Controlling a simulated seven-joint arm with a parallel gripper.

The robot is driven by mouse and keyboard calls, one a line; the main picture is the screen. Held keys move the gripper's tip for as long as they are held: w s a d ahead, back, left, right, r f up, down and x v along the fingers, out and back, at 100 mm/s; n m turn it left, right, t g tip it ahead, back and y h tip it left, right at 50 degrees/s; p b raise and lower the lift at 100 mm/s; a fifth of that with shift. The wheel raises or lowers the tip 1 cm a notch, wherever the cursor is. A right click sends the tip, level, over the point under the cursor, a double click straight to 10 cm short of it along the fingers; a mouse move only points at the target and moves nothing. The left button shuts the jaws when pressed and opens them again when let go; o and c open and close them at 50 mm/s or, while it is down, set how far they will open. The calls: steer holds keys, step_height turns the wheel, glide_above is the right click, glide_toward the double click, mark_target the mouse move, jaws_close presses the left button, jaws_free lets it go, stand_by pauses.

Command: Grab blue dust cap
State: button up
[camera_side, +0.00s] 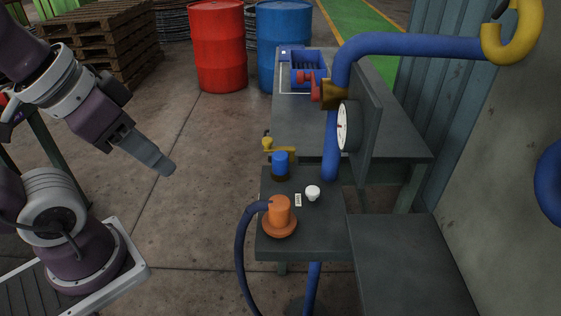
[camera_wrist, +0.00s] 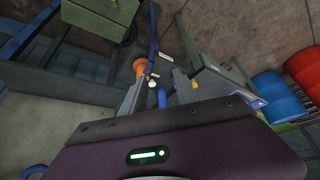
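The blue dust cap (camera_side: 280,158) stands upright on a dark base at the back left of the small grey stand. My gripper (camera_side: 166,167) hangs in the air to the left of the stand, well apart from the cap. In the wrist view my gripper (camera_wrist: 159,76) has its two fingers spread with nothing held between them.
An orange fitting (camera_side: 279,213) with a dark hose stands in front of the cap. A white knob (camera_side: 313,193) and a small label (camera_side: 298,200) lie beside it. A yellow-handled valve (camera_side: 280,149) is behind. A blue pipe (camera_side: 332,130) and gauge (camera_side: 343,126) rise on the right.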

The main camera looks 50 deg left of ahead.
steer(key=o, duration=0.6)
steer(key=shift+c, duration=0.2)
steer(key=m+g, duration=0.6)
steer(key=m, duration=0.6)
glide_above(280, 154)
step_height(280, 154, down, 10)
steer(key=shift+f, duration=0.25)
step_height(280, 154, down, 10)
